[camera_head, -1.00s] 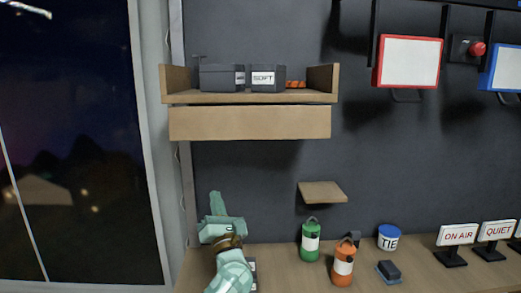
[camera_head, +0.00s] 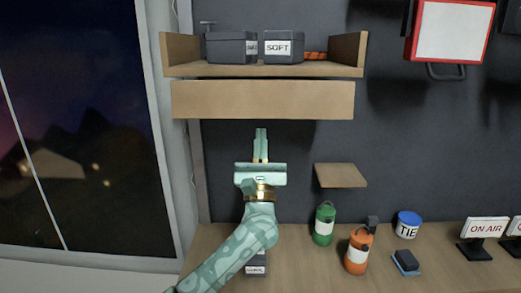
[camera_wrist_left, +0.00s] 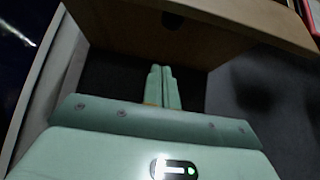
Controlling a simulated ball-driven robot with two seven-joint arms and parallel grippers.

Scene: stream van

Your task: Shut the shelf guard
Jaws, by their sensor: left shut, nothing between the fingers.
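The shelf guard is a plain wooden board (camera_head: 263,99) hanging down below the front of the wall shelf (camera_head: 290,71). Its face is towards me, and the front of the shelf is open. The board also shows in the left wrist view (camera_wrist_left: 160,33), above and in front of the fingers. My left gripper (camera_head: 260,130) is shut and empty, pointing up, with its fingertips just under the board's lower edge in the head view. In the left wrist view its fingers (camera_wrist_left: 161,72) are together. Whether they touch the board I cannot tell. My right gripper is not in view.
Two dark boxes (camera_head: 231,47) and an orange item (camera_head: 315,56) sit on the shelf. A small wooden ledge (camera_head: 340,175) is on the wall to the right. Green (camera_head: 324,223) and orange (camera_head: 358,250) bottles and a TIE tub (camera_head: 408,225) stand on the counter below.

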